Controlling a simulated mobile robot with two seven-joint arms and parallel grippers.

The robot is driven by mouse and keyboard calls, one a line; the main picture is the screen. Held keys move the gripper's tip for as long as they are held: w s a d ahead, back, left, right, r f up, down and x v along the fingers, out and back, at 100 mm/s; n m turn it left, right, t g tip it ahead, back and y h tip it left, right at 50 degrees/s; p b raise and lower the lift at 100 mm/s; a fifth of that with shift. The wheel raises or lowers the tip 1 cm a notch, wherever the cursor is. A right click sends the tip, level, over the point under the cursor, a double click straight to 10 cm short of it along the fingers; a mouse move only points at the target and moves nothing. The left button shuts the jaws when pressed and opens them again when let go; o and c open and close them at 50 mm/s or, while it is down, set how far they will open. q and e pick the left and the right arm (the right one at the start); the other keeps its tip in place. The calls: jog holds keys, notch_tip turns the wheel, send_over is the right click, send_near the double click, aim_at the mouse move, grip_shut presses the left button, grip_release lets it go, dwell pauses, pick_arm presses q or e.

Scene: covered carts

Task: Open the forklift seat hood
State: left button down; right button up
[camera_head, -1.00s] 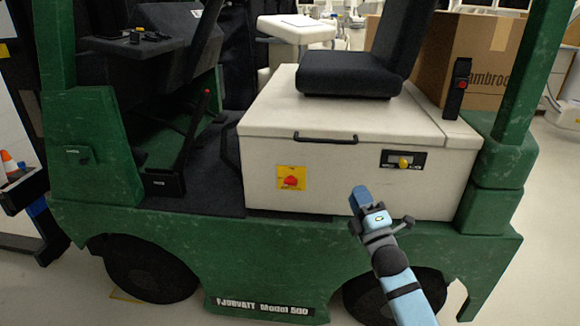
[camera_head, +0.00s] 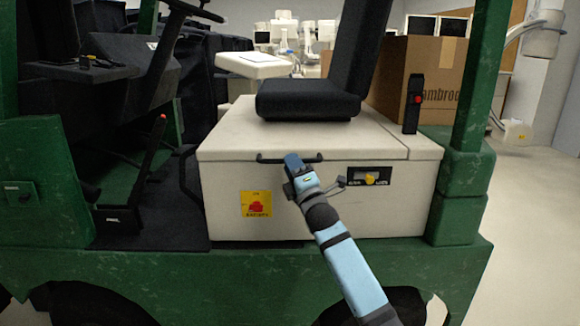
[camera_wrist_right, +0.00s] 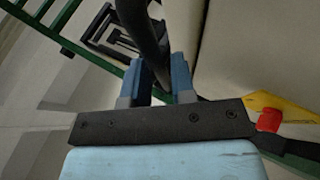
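The seat hood (camera_head: 300,205) is the pale box of the green forklift, with the black seat (camera_head: 312,102) on top. Its lid lies flat and closed. A black bar handle (camera_head: 268,160) runs along the lid's front edge. My right gripper (camera_head: 293,165) is at the handle, covering its middle. In the right wrist view its two blue fingers (camera_wrist_right: 160,78) stand close together with the dark handle bar (camera_wrist_right: 146,28) between them; they look shut on it. The tips are partly hidden behind the bar. My left gripper is in neither view.
A cardboard box (camera_head: 430,75) stands behind the seat. Green posts (camera_head: 483,70) frame the sides. A red-buttoned black stalk (camera_head: 413,104) rises at the right.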

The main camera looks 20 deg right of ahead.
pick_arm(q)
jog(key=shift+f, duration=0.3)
pick_arm(e)
jog(key=shift+x, duration=0.75)
grip_shut()
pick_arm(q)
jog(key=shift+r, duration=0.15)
pick_arm(e)
jog(key=shift+r, duration=0.1)
